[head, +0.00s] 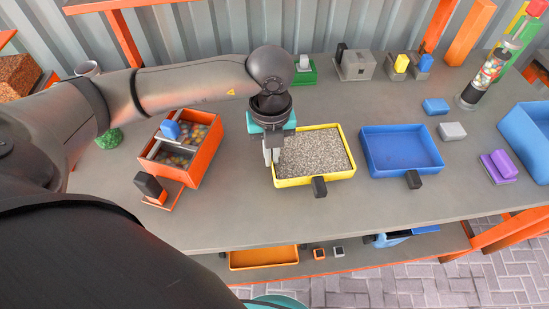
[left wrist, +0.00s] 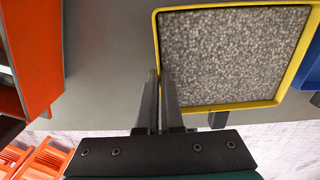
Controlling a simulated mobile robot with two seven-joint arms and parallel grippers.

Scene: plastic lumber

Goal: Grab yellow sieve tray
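The yellow sieve tray (head: 315,182) lies flat on the grey table, with a yellow rim, a speckled grey inside and a dark handle at its front. In the left wrist view its yellow rim (left wrist: 235,105) fills the upper right. My left gripper (head: 271,157) points down at the tray's left wall. In the left wrist view the two fingers of this gripper (left wrist: 160,75) are close together with the left rim between their tips, and they hide part of it. My right gripper is in neither view.
An orange box with colored pieces (head: 203,150) stands left of the tray. A blue tray (head: 402,163) lies close on the right. Small blocks and a clear tube (head: 488,75) stand farther right. An orange tray (head: 263,258) is on the shelf below.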

